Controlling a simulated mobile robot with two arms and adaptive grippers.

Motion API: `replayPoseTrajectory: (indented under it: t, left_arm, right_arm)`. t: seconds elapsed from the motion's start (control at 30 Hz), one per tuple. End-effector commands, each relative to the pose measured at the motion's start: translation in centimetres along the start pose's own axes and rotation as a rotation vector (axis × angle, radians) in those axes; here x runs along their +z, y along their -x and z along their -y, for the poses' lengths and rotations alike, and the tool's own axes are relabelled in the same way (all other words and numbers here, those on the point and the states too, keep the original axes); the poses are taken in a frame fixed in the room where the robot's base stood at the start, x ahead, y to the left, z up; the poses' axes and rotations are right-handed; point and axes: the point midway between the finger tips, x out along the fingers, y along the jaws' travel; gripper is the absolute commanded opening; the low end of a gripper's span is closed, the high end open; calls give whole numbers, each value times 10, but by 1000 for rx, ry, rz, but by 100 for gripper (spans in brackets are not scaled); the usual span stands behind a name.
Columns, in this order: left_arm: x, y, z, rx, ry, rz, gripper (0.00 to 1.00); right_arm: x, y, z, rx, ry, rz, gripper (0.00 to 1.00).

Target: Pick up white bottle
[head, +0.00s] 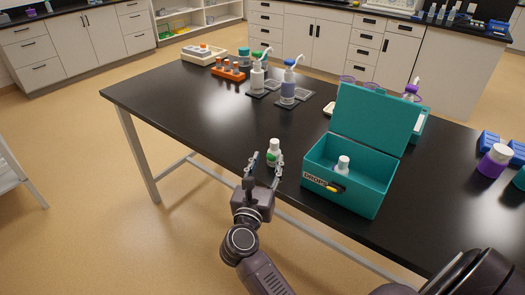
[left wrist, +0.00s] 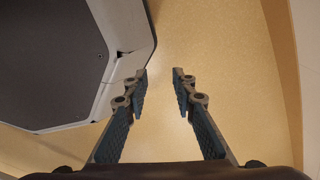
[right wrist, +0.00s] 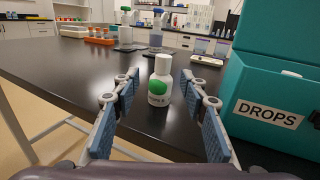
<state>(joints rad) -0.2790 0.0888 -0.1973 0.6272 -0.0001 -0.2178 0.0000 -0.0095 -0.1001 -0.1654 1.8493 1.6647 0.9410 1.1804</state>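A small white bottle (head: 274,147) with a green label stands upright on the black table near its front edge. In the right wrist view the white bottle (right wrist: 161,82) stands between and slightly beyond the fingertips, with a gap on each side. My right gripper (head: 266,160) is open and level, close in front of the bottle. It shows open in its own wrist view (right wrist: 158,88). A second white bottle (head: 343,164) stands inside the open teal box. My left gripper (left wrist: 161,76) is open and empty above the floor and is not seen in the head view.
The teal box (head: 340,192) marked DROPS stands just right of the bottle with its lid raised. A purple jar (head: 494,163) stands at right. Table left of the bottle is clear.

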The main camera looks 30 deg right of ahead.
Motion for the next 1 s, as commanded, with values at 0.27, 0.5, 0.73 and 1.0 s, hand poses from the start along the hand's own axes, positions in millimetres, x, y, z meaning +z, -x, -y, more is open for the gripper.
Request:
replayPoseTrajectory:
  t: [0.27, 0.5, 0.73, 1.0]
  left_arm:
    - [26, 7, -15, 17, 2, 37, 24]
    - [28, 22, -22, 25, 0, 43, 24]
    - [17, 25, -13, 16, 0, 27, 24]
    - [12, 24, -11, 13, 2, 19, 24]
  right_arm:
    - [5, -22, 3, -11, -48, -11, 40]
    - [10, -55, 5, -11, -44, -10, 40]
    - [5, -78, 5, -9, -45, -13, 40]
    - [4, -78, 4, -9, -46, -13, 34]
